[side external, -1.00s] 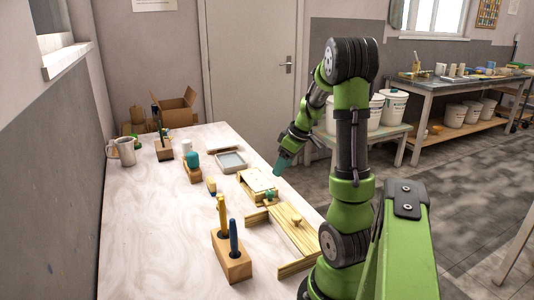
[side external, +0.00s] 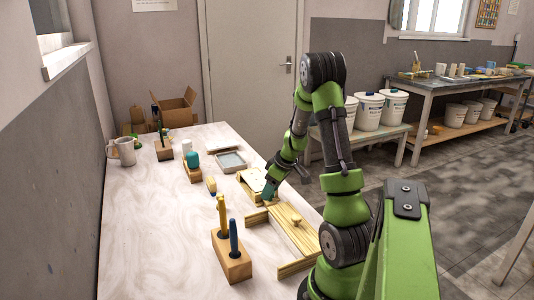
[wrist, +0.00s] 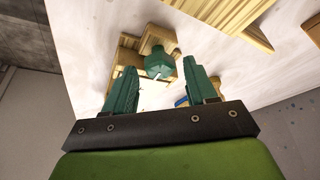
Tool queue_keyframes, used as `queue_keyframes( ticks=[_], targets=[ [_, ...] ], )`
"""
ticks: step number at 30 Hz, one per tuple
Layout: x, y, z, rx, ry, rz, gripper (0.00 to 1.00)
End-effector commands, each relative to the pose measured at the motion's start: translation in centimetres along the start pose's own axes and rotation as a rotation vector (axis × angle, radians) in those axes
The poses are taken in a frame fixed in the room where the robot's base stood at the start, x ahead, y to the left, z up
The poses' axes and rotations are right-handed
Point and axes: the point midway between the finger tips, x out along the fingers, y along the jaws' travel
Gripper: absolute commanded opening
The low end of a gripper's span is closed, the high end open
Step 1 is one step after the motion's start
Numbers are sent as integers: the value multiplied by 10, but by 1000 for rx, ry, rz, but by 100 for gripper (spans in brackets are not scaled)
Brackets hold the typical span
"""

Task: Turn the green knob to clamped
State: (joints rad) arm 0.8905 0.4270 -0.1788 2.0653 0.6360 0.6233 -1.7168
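The green knob (wrist: 158,64) is a faceted green block with a small pale mark, on a wooden fixture (wrist: 156,36) in the wrist view. My gripper (wrist: 160,70) is open, with one green finger on each side of the knob in that view. I see no clear contact, and cannot tell whether the fingertips are level with the knob or above it. In the side view my gripper (side external: 269,190) is low over the wooden fixture at the table's right edge, and its fingers mostly hide the knob. The clamped position cannot be read.
A wooden rail piece with a small peg (side external: 296,220) lies just nearer the camera. A wooden block with yellow and blue handles (side external: 232,258) stands to its left. A grey tray (side external: 232,161) lies farther back. The table's left side is mostly clear.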

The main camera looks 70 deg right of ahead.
Motion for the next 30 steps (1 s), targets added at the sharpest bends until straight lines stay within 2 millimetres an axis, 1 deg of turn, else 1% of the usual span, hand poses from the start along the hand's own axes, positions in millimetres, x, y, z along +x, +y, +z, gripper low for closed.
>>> queue_keyframes(
  ticks=[1, 9, 10, 20, 26, 30],
  targets=[
    [0, 0, 0, 0, 0, 0, 48],
    [0, 0, 0, 0, 0, 0, 7],
    [0, 0, 0, 0, 0, 0, 4],
    [-1, 0, 0, 49, 1, 21, 4],
    [0, -2, -1, 160, 0, 67, 4],
    [0, -3, -1, 272, 1, 114, 4]
  ],
)
